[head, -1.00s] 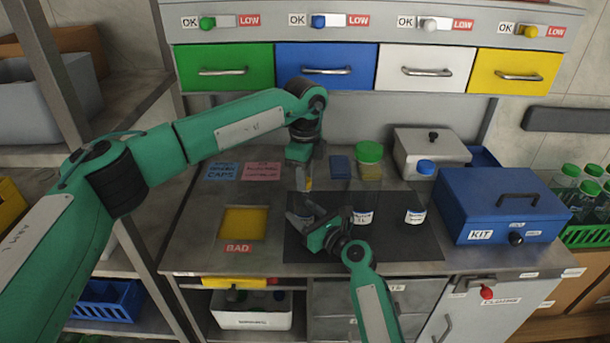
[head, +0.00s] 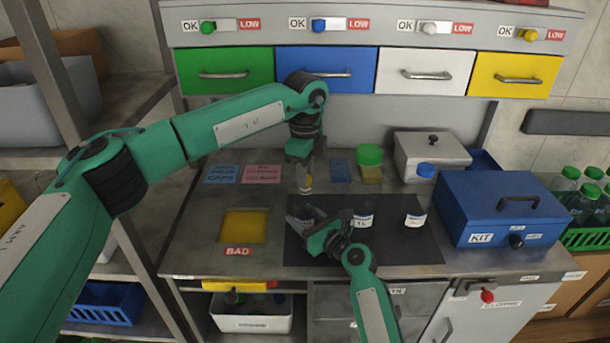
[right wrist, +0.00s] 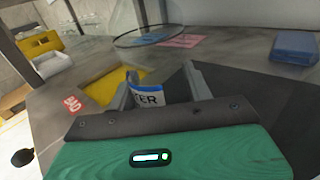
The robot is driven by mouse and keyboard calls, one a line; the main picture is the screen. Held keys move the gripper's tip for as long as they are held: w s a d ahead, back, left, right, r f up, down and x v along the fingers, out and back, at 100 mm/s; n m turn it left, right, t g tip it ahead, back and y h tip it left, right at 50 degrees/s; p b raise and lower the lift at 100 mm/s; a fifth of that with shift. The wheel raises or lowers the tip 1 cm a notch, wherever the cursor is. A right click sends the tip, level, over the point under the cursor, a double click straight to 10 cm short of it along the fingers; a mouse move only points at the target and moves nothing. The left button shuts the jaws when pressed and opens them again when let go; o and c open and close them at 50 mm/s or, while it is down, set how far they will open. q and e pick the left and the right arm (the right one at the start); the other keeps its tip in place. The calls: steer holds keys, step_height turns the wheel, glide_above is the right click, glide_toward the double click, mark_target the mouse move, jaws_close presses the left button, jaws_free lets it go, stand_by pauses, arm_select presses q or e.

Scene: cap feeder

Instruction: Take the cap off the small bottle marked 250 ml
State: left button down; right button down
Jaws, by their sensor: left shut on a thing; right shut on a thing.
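A small bottle (right wrist: 148,94) with a white and blue label, its letters partly hidden and ending in "TER", stands between the fingers of my right gripper in the right wrist view. My right gripper (head: 307,216) is shut on it, low over the dark mat (head: 405,245). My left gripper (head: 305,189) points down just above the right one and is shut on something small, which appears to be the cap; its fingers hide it. I cannot read a 250 ml mark on the held bottle.
Two more labelled bottles stand on the mat, one in the middle (head: 363,221) and one at right (head: 414,219). A yellow BAD opening (head: 244,226) lies to the left.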

arm_select(q)
steer(key=shift+r, duration=0.2)
steer(key=shift+r, duration=2)
arm_select(e)
steer(key=c, duration=0.5)
jaws_free()
